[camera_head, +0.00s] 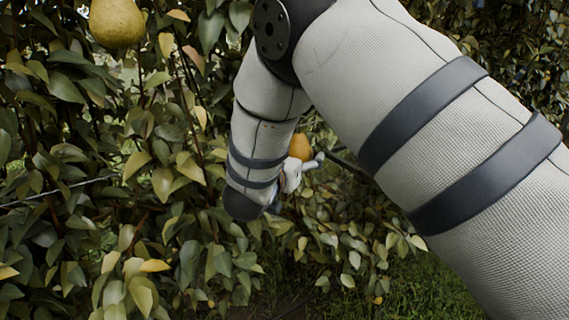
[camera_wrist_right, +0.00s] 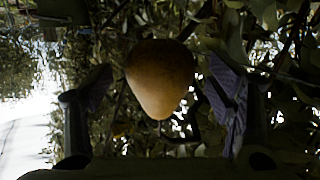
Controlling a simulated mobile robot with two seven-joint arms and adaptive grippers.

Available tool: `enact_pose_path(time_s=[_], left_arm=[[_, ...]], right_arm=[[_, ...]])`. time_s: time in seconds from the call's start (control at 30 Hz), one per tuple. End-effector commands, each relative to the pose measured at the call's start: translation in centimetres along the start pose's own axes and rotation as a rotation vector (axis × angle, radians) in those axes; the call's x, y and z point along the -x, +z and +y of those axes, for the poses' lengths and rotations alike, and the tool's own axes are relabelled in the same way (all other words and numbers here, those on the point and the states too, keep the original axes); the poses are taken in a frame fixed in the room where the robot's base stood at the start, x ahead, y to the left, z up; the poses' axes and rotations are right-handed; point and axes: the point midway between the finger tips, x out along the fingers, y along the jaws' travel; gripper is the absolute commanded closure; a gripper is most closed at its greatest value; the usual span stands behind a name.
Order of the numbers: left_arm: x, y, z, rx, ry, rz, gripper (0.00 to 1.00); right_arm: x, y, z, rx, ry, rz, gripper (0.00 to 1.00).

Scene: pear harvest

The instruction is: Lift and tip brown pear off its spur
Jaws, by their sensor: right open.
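The brown pear (camera_head: 300,146) shows orange-brown among the leaves in the head view, just beyond my right forearm. In the right wrist view the brown pear (camera_wrist_right: 160,78) hangs between the two fingers, its narrow end toward the bottom of the picture. My right gripper (camera_wrist_right: 163,92) is open, with a finger on each side of the pear and a visible gap at the left one. In the head view my right gripper (camera_head: 302,170) is small and partly hidden by my arm. The pear's spur cannot be made out. My left gripper is out of view.
A larger yellow-green pear (camera_head: 117,22) hangs at the upper left of the head view. Dense foliage (camera_head: 150,150) surrounds the arm, and a thin wire (camera_head: 50,194) crosses it at left. Open grass (camera_head: 430,285) lies at the lower right.

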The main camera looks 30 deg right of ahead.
Motion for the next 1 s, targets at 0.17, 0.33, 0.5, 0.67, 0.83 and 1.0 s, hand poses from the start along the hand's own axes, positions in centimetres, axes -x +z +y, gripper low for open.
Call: enact_pose_path(time_s=[0.17, 0.33, 0.5, 0.67, 0.83, 1.0], left_arm=[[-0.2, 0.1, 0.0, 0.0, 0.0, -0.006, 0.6], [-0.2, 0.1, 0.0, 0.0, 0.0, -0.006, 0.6], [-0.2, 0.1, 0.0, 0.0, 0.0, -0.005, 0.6], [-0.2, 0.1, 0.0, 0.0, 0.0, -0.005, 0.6], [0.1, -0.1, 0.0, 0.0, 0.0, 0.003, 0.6], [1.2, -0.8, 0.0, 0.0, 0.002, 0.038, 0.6]], right_arm=[[-1.6, 0.0, 0.0, 0.001, 0.0, -0.001, 0.25], [-1.7, -0.1, 0.0, 0.0, -0.002, 0.0, 0.25], [-1.7, -0.1, 0.0, 0.0, -0.001, 0.0, 0.45], [-1.7, -0.1, 0.0, 0.0, -0.001, 0.0, 0.81], [-1.6, -0.3, 0.1, 0.0, 0.0, -0.009, 0.82], [-1.1, -0.6, 0.2, 0.016, 0.002, -0.067, 0.82]])
